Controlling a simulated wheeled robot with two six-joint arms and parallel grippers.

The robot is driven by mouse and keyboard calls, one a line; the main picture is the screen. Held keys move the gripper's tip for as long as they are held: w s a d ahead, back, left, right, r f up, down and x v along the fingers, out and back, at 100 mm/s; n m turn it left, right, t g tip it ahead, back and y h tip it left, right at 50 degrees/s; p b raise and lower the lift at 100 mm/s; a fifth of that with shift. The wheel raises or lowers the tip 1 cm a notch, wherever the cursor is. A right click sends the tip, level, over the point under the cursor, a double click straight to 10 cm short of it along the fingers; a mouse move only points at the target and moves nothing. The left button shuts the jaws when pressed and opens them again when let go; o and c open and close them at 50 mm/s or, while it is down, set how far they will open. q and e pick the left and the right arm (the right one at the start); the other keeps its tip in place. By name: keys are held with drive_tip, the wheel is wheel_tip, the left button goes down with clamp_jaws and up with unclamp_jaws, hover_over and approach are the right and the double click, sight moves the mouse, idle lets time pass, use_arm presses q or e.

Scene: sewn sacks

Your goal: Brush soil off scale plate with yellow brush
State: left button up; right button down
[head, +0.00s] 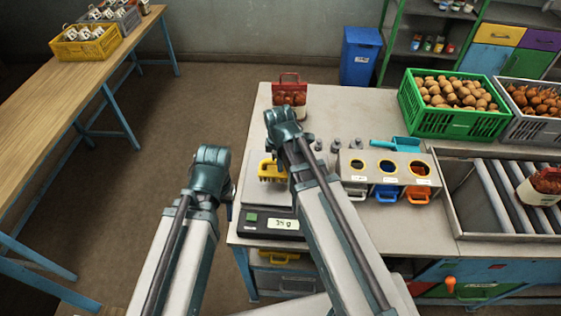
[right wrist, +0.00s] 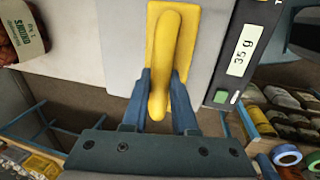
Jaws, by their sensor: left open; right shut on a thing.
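The yellow brush (head: 270,171) is over the scale plate (head: 268,194). In the right wrist view the brush (right wrist: 185,35) has its handle between the fingers of my right gripper (right wrist: 161,82), which is shut on it. The brush lies over the pale plate (right wrist: 128,50); I cannot tell whether its bristles touch. The scale display (head: 283,224) reads 35 g, and it also shows in the right wrist view (right wrist: 241,52). No soil can be made out on the plate. My left gripper (head: 229,211) is open and empty, left of the bench edge.
A sack (head: 290,92) stands behind the scale. Right of it are a box with three round openings (head: 386,168) and a teal scoop (head: 396,144). A green crate of potatoes (head: 449,121) and a roller conveyor (head: 490,190) lie farther right.

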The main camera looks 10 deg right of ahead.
drive_tip(key=shift+r+p, duration=0.3)
drive_tip(key=shift+r, duration=0.35)
drive_tip(key=shift+r, duration=0.1)
wheel_tip(320, 180, up, 3)
drive_tip(key=p, duration=0.3)
